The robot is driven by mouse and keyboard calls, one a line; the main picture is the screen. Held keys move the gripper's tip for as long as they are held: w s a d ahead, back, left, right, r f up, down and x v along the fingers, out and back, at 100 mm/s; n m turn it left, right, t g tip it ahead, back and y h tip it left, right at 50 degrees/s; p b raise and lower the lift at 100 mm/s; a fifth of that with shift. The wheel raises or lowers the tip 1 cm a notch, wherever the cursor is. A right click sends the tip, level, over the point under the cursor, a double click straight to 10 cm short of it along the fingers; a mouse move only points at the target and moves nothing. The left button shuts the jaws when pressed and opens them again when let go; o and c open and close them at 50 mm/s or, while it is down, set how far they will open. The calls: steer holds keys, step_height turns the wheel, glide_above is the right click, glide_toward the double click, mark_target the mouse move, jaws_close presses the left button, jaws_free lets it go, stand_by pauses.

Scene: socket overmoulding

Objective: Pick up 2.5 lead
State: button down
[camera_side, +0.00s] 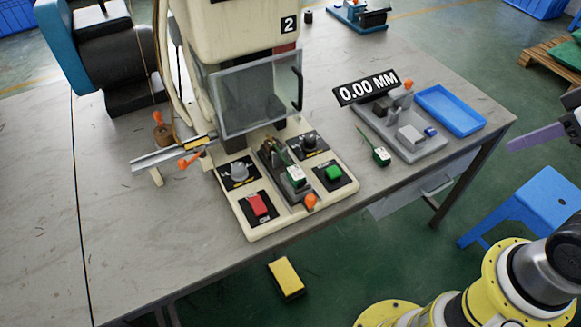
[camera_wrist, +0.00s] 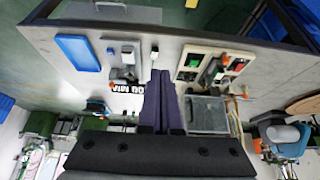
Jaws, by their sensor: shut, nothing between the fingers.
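A green plug-like lead (camera_side: 381,156) with a white label and a thin green tail lies on the bench between the press and the gauge fixture. A similar green piece with a white label (camera_side: 295,177) sits in the press. The print on both labels is too small to read, so I cannot tell which is 2.5. My gripper (camera_wrist: 160,76) has its dark purple fingers shut together with nothing between them, above the bench in the wrist view. In the side view, a purple finger part (camera_side: 538,138) shows at the right edge, well away from both leads.
The press base (camera_side: 247,225) carries knobs, red and green buttons and a clear guard (camera_side: 258,95). A grey gauge fixture (camera_side: 425,147) with a "0.00 MM" display (camera_side: 367,87) stands beside a blue tray (camera_side: 450,111). A blue stool (camera_side: 548,195) stands right of the bench.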

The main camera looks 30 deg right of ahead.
steer(key=c, duration=1.6)
jaws_free()
steer(key=shift+c, duration=2.2)
jaws_free()
